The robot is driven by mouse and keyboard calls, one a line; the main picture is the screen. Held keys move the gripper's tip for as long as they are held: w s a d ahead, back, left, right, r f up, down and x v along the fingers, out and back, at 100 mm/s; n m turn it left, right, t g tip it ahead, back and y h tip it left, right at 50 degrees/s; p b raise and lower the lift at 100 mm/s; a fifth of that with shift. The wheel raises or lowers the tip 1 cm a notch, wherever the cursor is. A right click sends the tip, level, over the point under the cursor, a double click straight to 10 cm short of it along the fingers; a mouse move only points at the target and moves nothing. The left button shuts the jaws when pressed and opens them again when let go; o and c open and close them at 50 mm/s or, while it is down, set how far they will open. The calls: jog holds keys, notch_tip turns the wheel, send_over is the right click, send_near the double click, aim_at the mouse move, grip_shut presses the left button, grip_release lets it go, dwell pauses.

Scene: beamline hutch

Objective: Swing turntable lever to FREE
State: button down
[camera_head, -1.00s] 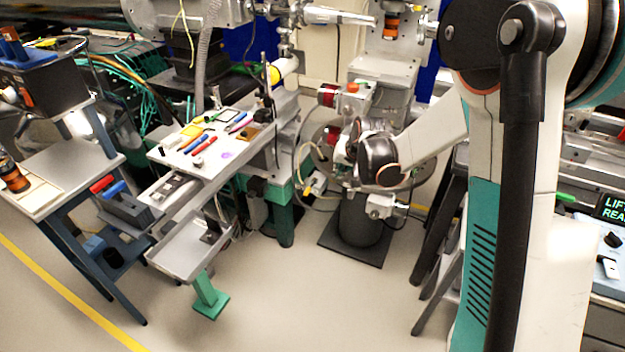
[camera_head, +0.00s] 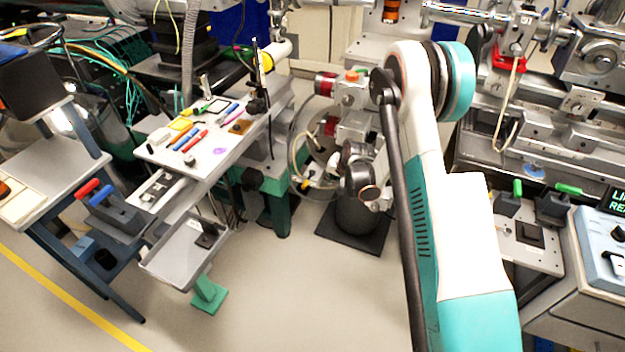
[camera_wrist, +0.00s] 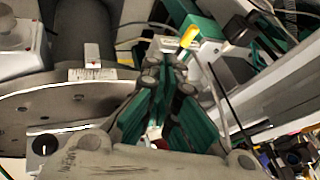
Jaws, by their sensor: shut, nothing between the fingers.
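A round metal plate (camera_wrist: 50,108), which looks like the turntable, fills the left of the wrist view, with a small white scale plate (camera_wrist: 92,74) at its edge. A yellow-tipped piece (camera_wrist: 189,37) stands by a green block beyond my fingertips; it may be the lever, but I cannot tell its setting. My gripper (camera_wrist: 165,75) is shut and empty, its green fingers to the right of the round plate. The yellow tip looks apart from the fingers. In the head view, my wrist hides the gripper, in front of the round plate (camera_head: 318,158).
A white tool board (camera_head: 205,150) with pens and a grey tray (camera_head: 180,258) are at left. A blue cart (camera_head: 85,240) stands further left. A metal rail bench (camera_head: 560,140) and a control box (camera_head: 600,245) are at right. The front floor is clear.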

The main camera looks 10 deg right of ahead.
aim_at(308, 179)
jog(key=w+a+f+b, duration=0.1)
jog(key=w+f, duration=0.1)
jog(key=f, duration=0.1)
jog(key=w+a+f+b, duration=0.2)
jog(key=w+f, duration=0.1)
jog(key=w+a+f+b, duration=0.1)
jog(key=w+f+b, duration=0.1)
jog(key=f, duration=0.1)
jog(key=shift+w+a, duration=0.3)
jog(key=shift+w, duration=0.05)
